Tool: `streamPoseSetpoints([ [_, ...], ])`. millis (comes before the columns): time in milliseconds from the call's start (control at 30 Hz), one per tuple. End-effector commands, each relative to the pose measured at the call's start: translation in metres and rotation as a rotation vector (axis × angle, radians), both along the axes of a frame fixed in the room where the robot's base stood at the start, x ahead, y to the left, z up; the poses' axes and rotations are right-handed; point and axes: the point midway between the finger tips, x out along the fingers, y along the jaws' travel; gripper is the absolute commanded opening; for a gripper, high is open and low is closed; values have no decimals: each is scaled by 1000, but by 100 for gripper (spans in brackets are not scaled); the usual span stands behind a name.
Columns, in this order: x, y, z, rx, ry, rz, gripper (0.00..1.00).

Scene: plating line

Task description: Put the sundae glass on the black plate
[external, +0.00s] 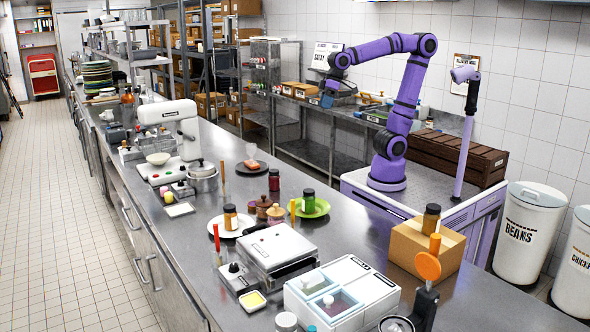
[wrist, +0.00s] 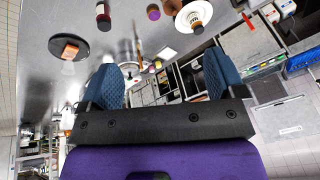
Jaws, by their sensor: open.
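The black plate (external: 241,170) lies on the steel counter, left of centre in the external view, with a small orange-pink item on it. In the wrist view a dark round plate (wrist: 58,53) with an orange-brown item on it shows at the upper left. My gripper (external: 326,98) is raised beyond the counter's far side, away from the plate. Its blue fingers (wrist: 163,78) are spread, with nothing seen held between them.
A dark red jar (external: 274,180) stands right of the black plate. A white plate (external: 243,231) and a green plate (external: 321,207) carry jars nearby. A white mixer (external: 172,118), a press grill (external: 278,247) and a cardboard box (external: 410,246) also stand on the counter.

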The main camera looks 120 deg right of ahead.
Motion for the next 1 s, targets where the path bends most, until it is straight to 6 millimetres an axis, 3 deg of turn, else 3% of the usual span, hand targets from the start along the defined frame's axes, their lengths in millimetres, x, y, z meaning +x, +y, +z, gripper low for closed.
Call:
streamPoseSetpoints([
  [33, -16, 16, -2, -21, -15, 70, 89],
  [200, -66, 57, -19, -99, -55, 296, 89],
  [400, -107, 82, -40, -170, -89, 483, 89],
  [600, -120, 88, -49, -197, -100, 548, 89],
  [1000, -120, 88, -49, -197, -100, 548, 89],
])
